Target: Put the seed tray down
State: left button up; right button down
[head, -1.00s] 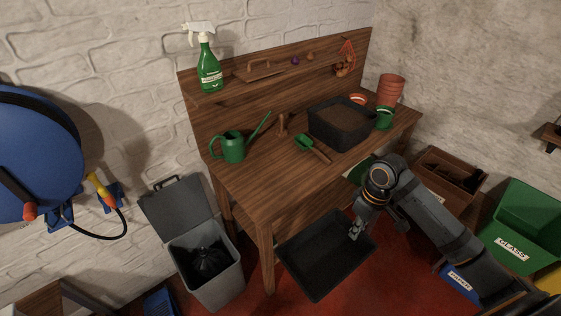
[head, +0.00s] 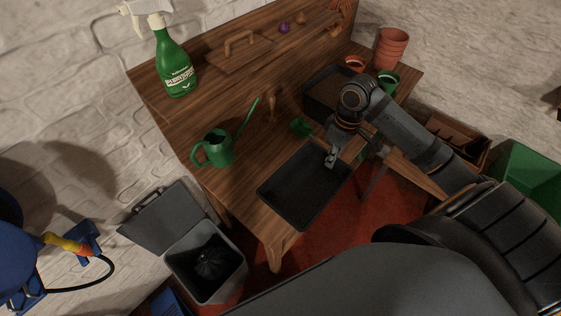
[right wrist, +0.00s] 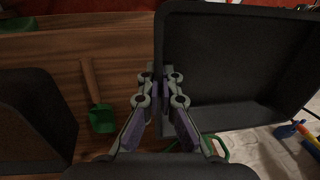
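The seed tray (head: 300,205) is black, shallow and empty. It appears over the front part of the wooden bench (head: 240,190) in the head view, right of the green watering can (head: 217,148). I cannot tell whether its base touches the bench top. My right gripper (head: 331,160) is shut on the tray's rim at its right side. In the right wrist view the fingers (right wrist: 163,90) pinch the rim of the tray (right wrist: 235,65). My left gripper is not in view.
A black tub (head: 318,92) of soil stands at the back right, partly behind my right arm. A green trowel (head: 301,128) lies before it. A green spray bottle (head: 172,62) stands on the back shelf. A grey bin (head: 190,272) stands left of the bench.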

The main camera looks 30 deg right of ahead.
jog(key=shift+w, duration=0.1)
jog(key=w+f, duration=0.1)
jog(key=w, duration=0.2)
jog(key=w+f+b, duration=0.1)
jog(key=w+f, duration=0.1)
jog(key=w, duration=0.1)
jog(key=w+f, duration=0.1)
jog(key=w, duration=0.2)
jog(key=shift+w+a+f, duration=0.15)
jog(key=shift+a+f, duration=0.05)
jog(key=shift+a, duration=0.05)
jog(key=f+b, duration=0.1)
jog(key=w+f+b, duration=0.1)
jog(key=b, duration=0.1)
jog(key=w+f+b, duration=0.1)
jog(key=f+b, duration=0.1)
jog(key=shift+w+d+f, duration=0.1)
jog(key=shift+w+f, duration=0.3)
jog(key=shift+w, duration=0.4)
jog(key=shift+f, duration=0.15)
jog(key=shift+w+f+b, duration=0.2)
jog(key=shift+f+b, duration=0.15)
jog(key=shift+f, duration=1.3)
jog(key=shift+f, duration=0.1)
jog(key=c, duration=1.5)
grip_release()
